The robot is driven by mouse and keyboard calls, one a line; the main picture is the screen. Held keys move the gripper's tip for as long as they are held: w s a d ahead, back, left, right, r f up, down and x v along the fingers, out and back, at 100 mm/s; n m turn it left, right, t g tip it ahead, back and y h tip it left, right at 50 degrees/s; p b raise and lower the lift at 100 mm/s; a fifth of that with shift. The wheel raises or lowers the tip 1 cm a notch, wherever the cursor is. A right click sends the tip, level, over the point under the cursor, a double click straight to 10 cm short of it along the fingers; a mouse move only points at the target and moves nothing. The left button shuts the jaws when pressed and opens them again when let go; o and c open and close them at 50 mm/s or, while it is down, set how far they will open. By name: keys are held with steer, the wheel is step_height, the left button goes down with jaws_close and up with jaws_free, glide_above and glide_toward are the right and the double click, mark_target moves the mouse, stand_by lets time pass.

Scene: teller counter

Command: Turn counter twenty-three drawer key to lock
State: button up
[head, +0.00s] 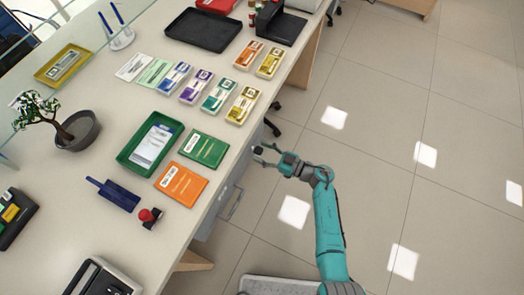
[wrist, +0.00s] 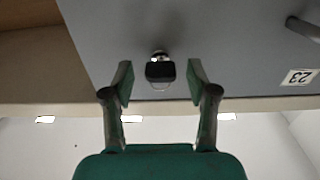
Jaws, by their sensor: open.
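The drawer key (wrist: 160,72) has a black head and sits in a round metal lock in the grey drawer front (wrist: 225,50). A white label reading 23 (wrist: 299,77) is on the same front at the right. My gripper (wrist: 160,84) is open in the wrist view, one finger on each side of the key head, with a gap on both sides. In the head view my gripper (head: 264,153) is at the counter's edge, beside the grey drawer unit (head: 218,206). The key cannot be made out there.
A bar handle (wrist: 303,27) sticks out above the label. The counter (head: 100,170) holds a green tray (head: 127,153), folders, several banknote bundles, a red-topped stamp (head: 146,215) and a potted tree (head: 78,132). The tiled floor (head: 380,130) right of my arm is clear.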

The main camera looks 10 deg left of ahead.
steer(key=shift+w+a, duration=0.1)
steer(key=shift+a, duration=0.1)
jaws_close()
